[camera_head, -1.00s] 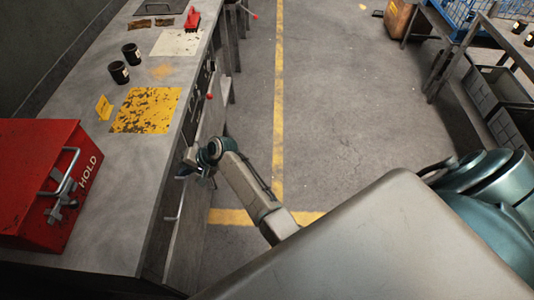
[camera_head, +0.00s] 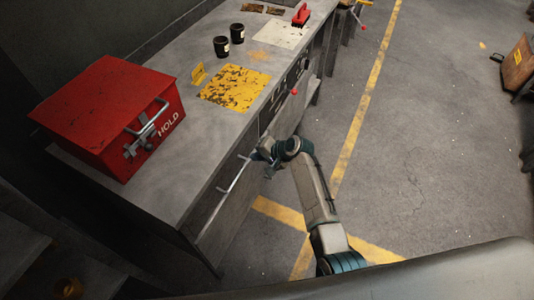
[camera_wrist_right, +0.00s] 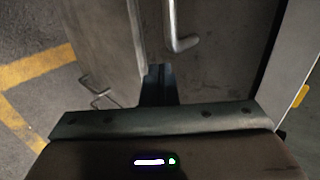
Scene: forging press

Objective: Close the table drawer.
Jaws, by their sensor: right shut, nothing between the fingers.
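The grey workbench (camera_head: 165,200) runs along the left of the head view, with drawer and cabinet fronts on its right side. A long bar handle (camera_head: 235,175) shows on its near front. My right gripper (camera_head: 262,156) is at that front, close to the handle's far end; I cannot tell whether they touch. In the right wrist view its fingers (camera_wrist_right: 157,82) are shut and empty, beside a grey panel edge (camera_wrist_right: 136,40). A bar handle (camera_wrist_right: 178,32) shows just beyond them, and a smaller handle (camera_wrist_right: 98,95) is at left. How far the drawer stands out is unclear. My left gripper is out of view.
On the bench are a red HOLD box (camera_head: 112,115), a worn yellow sheet (camera_head: 234,88), two dark cups (camera_head: 229,40) and a red-handled tool (camera_head: 301,15). The floor (camera_head: 430,130) right of the bench is open, with yellow lines.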

